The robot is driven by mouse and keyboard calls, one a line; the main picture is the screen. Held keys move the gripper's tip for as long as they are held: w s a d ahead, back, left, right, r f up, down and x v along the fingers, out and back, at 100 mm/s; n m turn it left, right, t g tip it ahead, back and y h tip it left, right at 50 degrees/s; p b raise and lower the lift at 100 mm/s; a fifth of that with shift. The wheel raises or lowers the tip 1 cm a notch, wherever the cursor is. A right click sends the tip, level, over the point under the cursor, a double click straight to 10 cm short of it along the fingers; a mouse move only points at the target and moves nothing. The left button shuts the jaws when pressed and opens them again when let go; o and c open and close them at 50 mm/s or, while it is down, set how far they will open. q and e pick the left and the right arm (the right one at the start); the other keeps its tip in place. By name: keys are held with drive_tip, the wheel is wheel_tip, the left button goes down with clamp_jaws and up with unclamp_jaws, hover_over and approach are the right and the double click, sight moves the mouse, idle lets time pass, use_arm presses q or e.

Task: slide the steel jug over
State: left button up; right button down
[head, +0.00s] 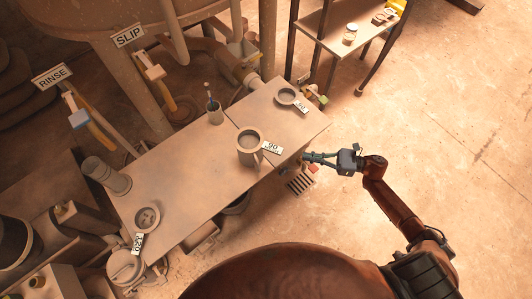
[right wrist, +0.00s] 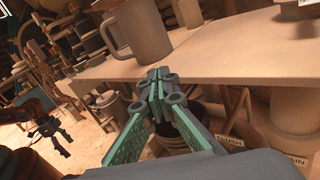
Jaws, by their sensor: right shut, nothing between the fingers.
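The steel jug (head: 250,141), a grey-brown cylinder with a handle, stands upright on the bench near its front edge, beside a tag marked 90 (head: 272,148). In the right wrist view the jug (right wrist: 146,36) stands beyond the fingers with its handle to the left. My right gripper (head: 308,157) is shut and empty, just off the bench's right front edge, to the right of the jug and apart from it. Its closed fingertips (right wrist: 158,86) show below the jug. What looks like my left gripper (right wrist: 50,130) shows small at the left of the wrist view; its finger state is unclear.
The bench (head: 190,170) also holds a shallow round sieve (head: 286,96), a cup with tools (head: 214,112), a grey cylinder (head: 106,176) and another sieve (head: 147,219) with a tag marked 220 (head: 137,244). Bench surface left of the jug is clear. Buckets stand underneath.

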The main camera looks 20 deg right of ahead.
drive_tip(key=a+n+g, duration=0.1)
drive_tip(key=n, duration=0.2)
drive_tip(key=b, duration=0.2)
approach(261, 156)
drive_tip(key=shift+y, duration=0.3)
drive_tip(key=w+a+f, duration=0.3)
drive_tip(key=a, duration=0.1)
drive_tip(key=shift+w+f, duration=0.3)
drive_tip(key=shift+w, duration=0.05)
use_arm(q)
wheel_tip(261, 156, up, 7)
drive_tip(key=w+d, duration=0.1)
drive_tip(key=shift+w+r, duration=0.15)
use_arm(e)
drive_tip(key=shift+w+a, duration=0.25)
drive_tip(key=shift+a, duration=0.35)
drive_tip(key=shift+b+x, duration=0.55)
drive_tip(key=shift+x, duration=1.3)
use_arm(q)
drive_tip(key=shift+d+r, duration=0.2)
drive_tip(key=shift+r, duration=0.9)
use_arm(e)
drive_tip(key=shift+s+d, duration=0.1)
drive_tip(key=shift+d, duration=0.05)
